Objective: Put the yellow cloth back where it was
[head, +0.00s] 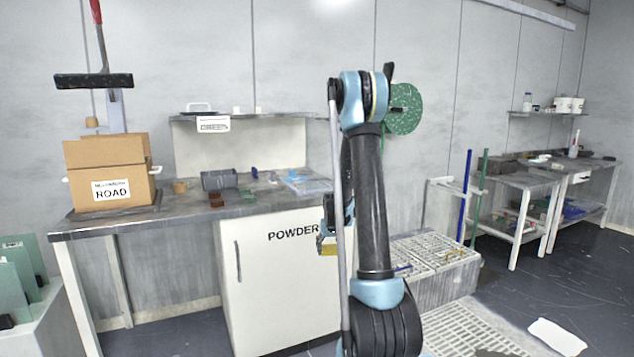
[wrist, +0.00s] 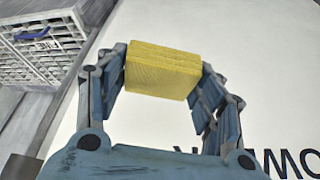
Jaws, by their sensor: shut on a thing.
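The yellow cloth (wrist: 162,71) is a folded, block-like piece between the fingers of my gripper (wrist: 165,78) in the wrist view. My gripper is shut on it from both sides. In the head view the cloth (head: 328,246) shows at the lower end of my gripper (head: 328,232), in front of the right side of the white cabinet marked POWDER (head: 270,285). My arm hides part of the gripper and what lies behind it. I cannot tell which spot the cloth came from.
A grey bench (head: 135,224) at left bears a cardboard box (head: 108,172), a grey tray (head: 219,180) and small blocks. A shelf (head: 262,115) hangs above. White slotted crates (head: 432,266) stand right of my arm. Another bench (head: 520,180) is far right. Dark floor (head: 590,275) is open at right.

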